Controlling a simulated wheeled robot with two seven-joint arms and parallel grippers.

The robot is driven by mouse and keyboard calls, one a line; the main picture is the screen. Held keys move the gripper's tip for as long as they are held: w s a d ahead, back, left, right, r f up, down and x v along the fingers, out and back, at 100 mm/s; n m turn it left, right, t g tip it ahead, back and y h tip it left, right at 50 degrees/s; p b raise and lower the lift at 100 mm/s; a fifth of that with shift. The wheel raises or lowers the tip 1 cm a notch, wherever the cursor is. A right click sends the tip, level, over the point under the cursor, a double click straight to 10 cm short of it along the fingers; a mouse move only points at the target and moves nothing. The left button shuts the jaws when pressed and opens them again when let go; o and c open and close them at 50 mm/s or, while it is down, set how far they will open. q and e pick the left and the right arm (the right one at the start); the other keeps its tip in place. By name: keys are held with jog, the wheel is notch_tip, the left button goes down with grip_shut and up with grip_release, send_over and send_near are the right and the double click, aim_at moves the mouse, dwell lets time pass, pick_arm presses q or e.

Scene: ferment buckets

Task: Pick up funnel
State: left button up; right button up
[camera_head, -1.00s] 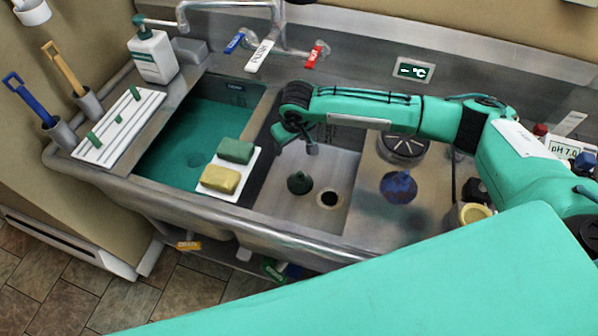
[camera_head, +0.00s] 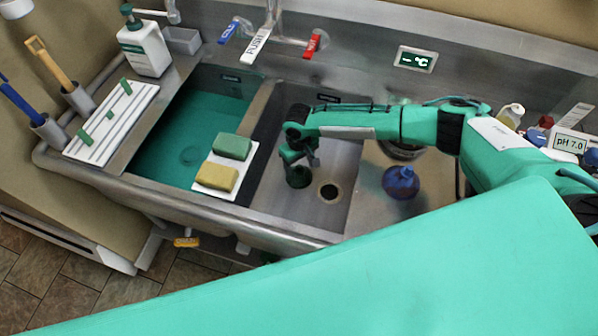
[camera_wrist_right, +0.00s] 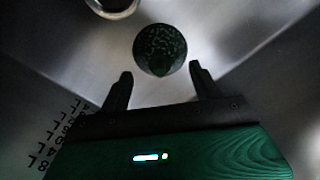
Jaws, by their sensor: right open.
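The dark green, rounded piece that I take for the funnel (camera_head: 298,178) sits in the right sink basin, left of the drain hole. In the right wrist view the funnel (camera_wrist_right: 160,48) is a round, speckled dark green shape just beyond my fingertips. My right gripper (camera_head: 300,160) is just above it in the head view and hides its top. In the wrist view the right gripper (camera_wrist_right: 160,77) is open, its two fingers apart and nothing between them. My left gripper is not in view.
The left basin holds teal liquid (camera_head: 200,150). A white tray (camera_head: 213,192) with a green and a yellow sponge lies over the basin's right side. A blue, rounded vessel (camera_head: 400,182) stands on the counter right of the right basin. Taps hang above the basins.

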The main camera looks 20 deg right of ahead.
aim_at(299, 167)
notch_tip(299, 167, down, 4)
jog(key=shift+f+p, duration=0.15)
jog(key=shift+p, duration=0.15)
jog(key=c, duration=0.7)
jog(key=shift+c, duration=0.2)
